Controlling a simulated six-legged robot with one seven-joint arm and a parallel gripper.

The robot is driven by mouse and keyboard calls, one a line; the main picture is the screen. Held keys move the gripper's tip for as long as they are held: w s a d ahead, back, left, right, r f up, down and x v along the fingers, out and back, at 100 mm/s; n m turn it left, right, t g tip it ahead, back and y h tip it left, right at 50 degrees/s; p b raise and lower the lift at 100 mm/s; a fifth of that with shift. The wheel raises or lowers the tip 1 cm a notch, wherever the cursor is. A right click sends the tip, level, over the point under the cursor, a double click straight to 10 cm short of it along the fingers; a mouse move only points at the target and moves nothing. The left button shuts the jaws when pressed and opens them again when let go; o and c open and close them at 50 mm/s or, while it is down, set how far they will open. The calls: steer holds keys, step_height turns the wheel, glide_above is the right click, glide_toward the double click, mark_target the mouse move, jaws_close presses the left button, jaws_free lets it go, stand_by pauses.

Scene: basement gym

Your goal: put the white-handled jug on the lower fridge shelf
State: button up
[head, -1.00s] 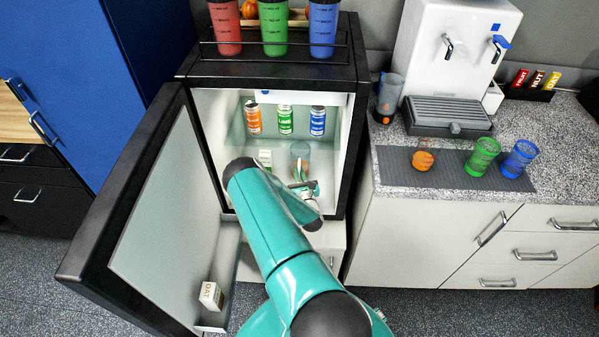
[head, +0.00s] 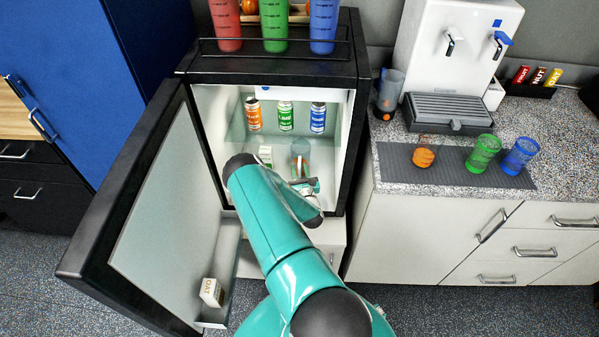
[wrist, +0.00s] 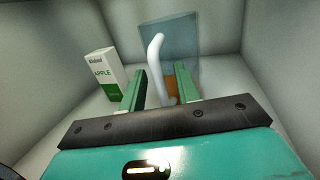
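The jug (head: 300,153) is see-through grey-blue with something orange low in it. It stands upright on the lower level inside the open fridge, and it also shows in the wrist view (wrist: 182,42). Its white handle (wrist: 156,52) faces my gripper. My gripper (wrist: 162,84) is open, its two green fingers on either side of the handle's lower part, with gaps showing. The lower end of the handle is partly hidden by the gripper. In the head view, my gripper (head: 304,184) is just in front of the jug and partly hidden by my arm.
An apple carton (wrist: 104,73) stands left of the jug. Several cans, including a green one (head: 286,116), stand on the glass shelf above. The fridge door (head: 150,215) is open to the left, with an oat carton (head: 211,292) low in it. The fridge's right wall is close.

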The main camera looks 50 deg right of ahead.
steer(key=v, duration=1.2)
steer(key=shift+f, duration=0.1)
